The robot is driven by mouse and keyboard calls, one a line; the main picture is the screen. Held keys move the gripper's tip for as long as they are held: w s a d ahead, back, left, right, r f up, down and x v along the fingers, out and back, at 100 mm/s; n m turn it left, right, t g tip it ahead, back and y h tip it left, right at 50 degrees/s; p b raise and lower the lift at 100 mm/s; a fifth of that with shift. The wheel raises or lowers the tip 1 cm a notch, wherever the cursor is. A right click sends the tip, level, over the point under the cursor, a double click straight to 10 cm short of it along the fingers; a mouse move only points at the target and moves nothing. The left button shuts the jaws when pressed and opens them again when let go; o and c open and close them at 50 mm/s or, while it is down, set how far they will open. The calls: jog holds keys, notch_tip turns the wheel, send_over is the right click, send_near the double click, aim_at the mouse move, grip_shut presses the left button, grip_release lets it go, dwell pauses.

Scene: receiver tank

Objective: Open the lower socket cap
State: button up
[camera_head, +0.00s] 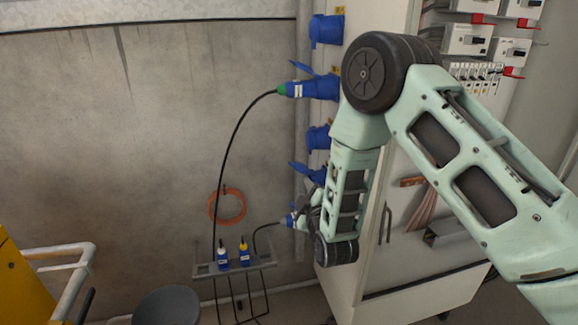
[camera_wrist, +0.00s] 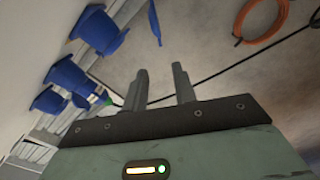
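Several blue sockets line the edge of the cabinet in the head view. A lower blue socket (camera_head: 318,137) has its cap apparently down. Below it, another blue socket (camera_head: 309,173) shows a flap sticking out to the left, partly hidden by my arm. My gripper (camera_head: 306,206) is in front of the cabinet edge, below that socket and close to a blue plug (camera_head: 290,220). In the wrist view my gripper's two fingers (camera_wrist: 160,87) are apart with nothing between them. Blue sockets (camera_wrist: 98,30) stand left of the fingers, apart from them. Which cap is the lower one is unclear.
A green-and-blue plug (camera_head: 294,89) with a black cable sits in an upper socket. A small rack (camera_head: 235,268) holds two blue plugs. An orange ring (camera_head: 227,206) hangs on the wall. A dark round stool (camera_head: 166,306) and yellow structure (camera_head: 22,285) stand lower left.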

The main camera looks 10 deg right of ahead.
aim_at(290, 163)
jog(key=w+p, duration=0.2)
jog(key=w, duration=1.3)
jog(key=shift+p, duration=0.3)
grip_shut()
